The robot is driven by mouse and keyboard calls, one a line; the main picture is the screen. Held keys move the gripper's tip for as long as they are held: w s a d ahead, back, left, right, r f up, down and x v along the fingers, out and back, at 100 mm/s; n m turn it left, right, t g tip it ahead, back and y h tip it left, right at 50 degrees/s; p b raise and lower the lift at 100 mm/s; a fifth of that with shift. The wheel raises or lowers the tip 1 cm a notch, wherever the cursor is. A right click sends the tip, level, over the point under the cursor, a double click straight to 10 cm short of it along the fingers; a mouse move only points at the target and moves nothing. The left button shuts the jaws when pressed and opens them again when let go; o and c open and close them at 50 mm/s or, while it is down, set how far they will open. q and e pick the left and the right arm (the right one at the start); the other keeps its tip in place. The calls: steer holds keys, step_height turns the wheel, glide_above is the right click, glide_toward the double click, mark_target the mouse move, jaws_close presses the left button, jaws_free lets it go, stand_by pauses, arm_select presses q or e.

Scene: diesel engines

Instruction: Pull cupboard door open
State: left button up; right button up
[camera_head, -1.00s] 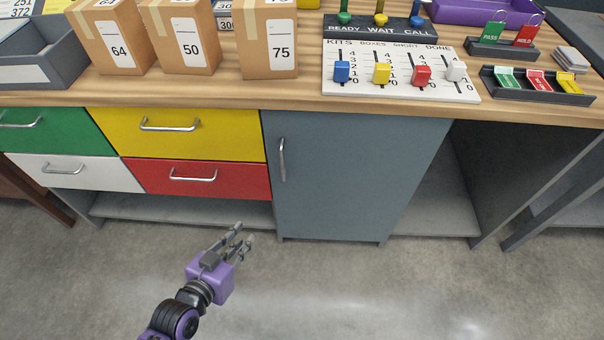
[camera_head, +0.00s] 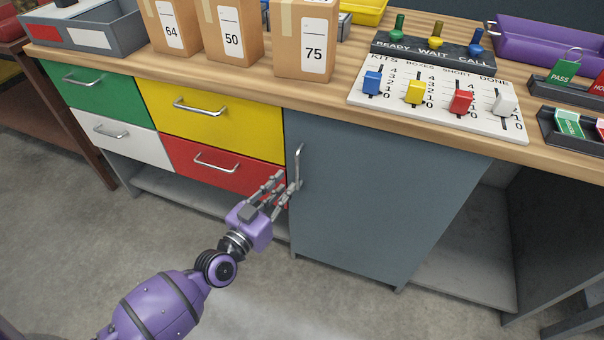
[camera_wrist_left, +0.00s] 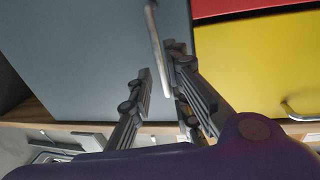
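The blue-grey cupboard door (camera_head: 385,195) is flush with the cabinet front, under the worktop. Its upright metal bar handle (camera_head: 298,163) is near the door's left edge. My left gripper (camera_head: 286,181) is at the lower part of the handle, its fingers apart. In the left wrist view, the handle (camera_wrist_left: 157,40) runs down between the two open fingers (camera_wrist_left: 158,66), closer to the right one, in front of the door (camera_wrist_left: 85,60). I cannot tell if a finger touches the handle. My right gripper is not in view.
Yellow (camera_head: 215,125), red (camera_head: 225,165), green (camera_head: 90,90) and white (camera_head: 115,132) drawers are left of the door. The worktop (camera_head: 330,100) above carries cartons and a slider board (camera_head: 435,110). An open bay (camera_head: 465,240) is right of the door. The floor in front is clear.

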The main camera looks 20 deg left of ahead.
mark_target(297, 186)
arm_select(q)
steer(key=x, duration=0.7)
steer(key=shift+b, duration=0.35)
jaws_close()
